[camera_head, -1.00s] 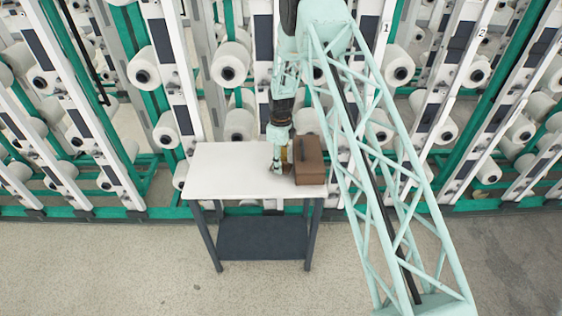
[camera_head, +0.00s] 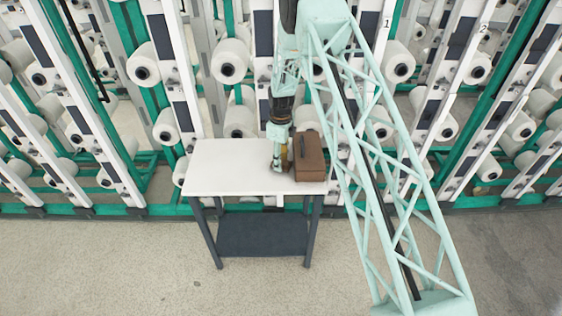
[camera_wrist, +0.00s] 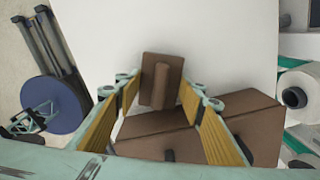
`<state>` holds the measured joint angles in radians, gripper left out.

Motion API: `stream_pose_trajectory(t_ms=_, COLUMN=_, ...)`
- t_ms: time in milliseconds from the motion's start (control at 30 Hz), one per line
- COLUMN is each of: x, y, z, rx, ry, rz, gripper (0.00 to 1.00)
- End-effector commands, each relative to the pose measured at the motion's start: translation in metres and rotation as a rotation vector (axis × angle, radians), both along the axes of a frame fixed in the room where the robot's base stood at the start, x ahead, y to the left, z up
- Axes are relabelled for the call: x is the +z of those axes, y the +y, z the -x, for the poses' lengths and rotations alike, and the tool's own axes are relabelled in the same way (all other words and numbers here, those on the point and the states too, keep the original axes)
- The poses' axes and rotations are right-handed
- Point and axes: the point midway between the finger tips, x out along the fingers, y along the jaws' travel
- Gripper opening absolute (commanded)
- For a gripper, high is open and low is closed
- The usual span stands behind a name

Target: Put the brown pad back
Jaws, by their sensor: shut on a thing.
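The brown pad (camera_wrist: 161,81), a flat dark brown plate with a raised ridge, shows between the fingertips of my gripper (camera_wrist: 160,88) in the wrist view. My gripper is shut on it, with its yellow-lined fingers on either side. In the head view my gripper (camera_head: 280,160) is low over the right part of the white table (camera_head: 225,165), just left of a brown box (camera_head: 312,160). The pad cannot be made out clearly in the head view. Whether the pad touches the tabletop cannot be told.
The brown box also shows below the pad in the wrist view (camera_wrist: 240,122), close to my right finger. The left part of the tabletop is clear. Creel frames with white bobbins (camera_head: 230,62) stand behind the table.

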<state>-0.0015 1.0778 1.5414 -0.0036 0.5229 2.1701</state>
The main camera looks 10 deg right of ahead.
Motion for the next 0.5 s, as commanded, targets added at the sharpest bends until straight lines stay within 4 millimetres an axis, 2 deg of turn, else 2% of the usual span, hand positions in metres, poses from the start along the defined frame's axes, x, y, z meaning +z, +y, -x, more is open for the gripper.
stream_pose_trajectory(t_ms=500, x=-0.0066, y=0.0, z=-0.0001, rx=0.0, ry=0.0, rz=0.0, gripper=0.24)
